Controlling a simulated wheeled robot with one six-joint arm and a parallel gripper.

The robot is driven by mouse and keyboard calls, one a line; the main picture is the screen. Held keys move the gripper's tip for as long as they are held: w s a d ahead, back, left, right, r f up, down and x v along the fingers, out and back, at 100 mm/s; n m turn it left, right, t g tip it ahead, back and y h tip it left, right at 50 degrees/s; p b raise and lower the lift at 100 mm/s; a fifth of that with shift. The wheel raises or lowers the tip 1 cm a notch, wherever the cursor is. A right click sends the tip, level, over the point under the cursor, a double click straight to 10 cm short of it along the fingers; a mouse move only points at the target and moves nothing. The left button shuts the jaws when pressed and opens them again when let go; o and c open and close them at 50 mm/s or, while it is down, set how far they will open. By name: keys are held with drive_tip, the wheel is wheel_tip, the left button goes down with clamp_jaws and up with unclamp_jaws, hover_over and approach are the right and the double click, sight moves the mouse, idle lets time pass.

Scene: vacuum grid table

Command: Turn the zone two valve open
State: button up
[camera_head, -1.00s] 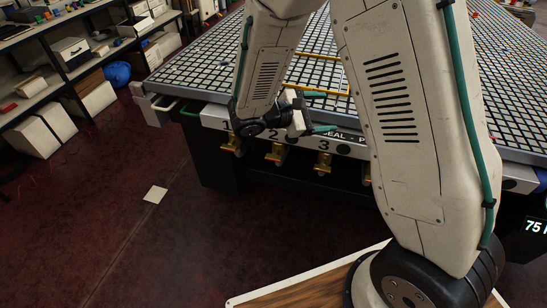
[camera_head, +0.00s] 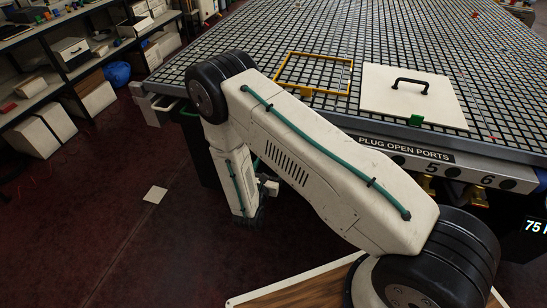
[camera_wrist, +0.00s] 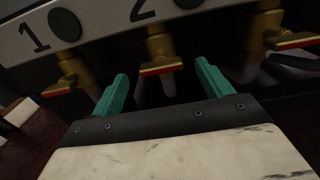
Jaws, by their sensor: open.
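The zone two valve (camera_wrist: 160,62) is a brass tap under the number 2 in the wrist view. Its red-and-yellow handle lies nearly crosswise, slightly tilted. My gripper (camera_wrist: 162,70) is open, with one green finger to the left of this valve and one to the right. The handle appears between the fingertips, but I see no contact and cannot tell the depth gap. In the head view, my arm hides the zone two valve and most of my gripper.
Valve one (camera_wrist: 68,78) is close beside my left finger, and valve three (camera_wrist: 285,38) is to the right. The grid table (camera_head: 225,45) carries a yellow frame (camera_head: 316,56) and a white panel with a black handle (camera_head: 405,98). Shelves (camera_head: 95,42) stand at left; the floor between is mostly clear.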

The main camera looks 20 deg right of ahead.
drive_tip(key=x, duration=0.5)
drive_tip(key=shift+c, duration=0.4)
drive_tip(key=c, duration=0.9)
